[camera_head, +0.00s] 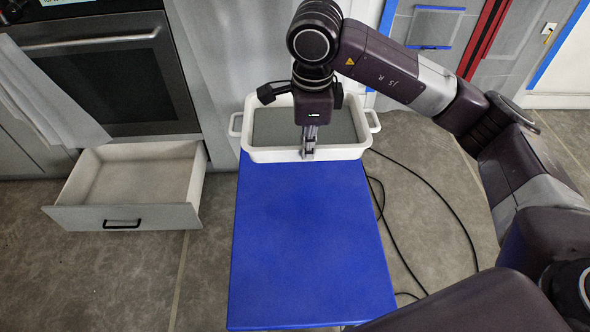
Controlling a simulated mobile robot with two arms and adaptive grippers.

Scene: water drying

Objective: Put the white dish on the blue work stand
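The white dish (265,154) is a rectangular tray with a loop handle at each short end and a flat grey surface inside. It is at the far end of the blue work stand (308,245), upright and level. Its near wall overlaps the stand's far edge in the picture; I cannot tell if it rests there or hangs just above. My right gripper (309,152) points down over the middle of the dish's near wall. Its fingers are at the rim, one showing in front of the wall; whether they clamp it is unclear. My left gripper is not in view.
The stand's top is bare from the dish to its near edge. An open empty drawer (130,186) juts out at the left, below an oven (115,75) with a towel (45,95). Black cables (440,205) lie on the floor to the right.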

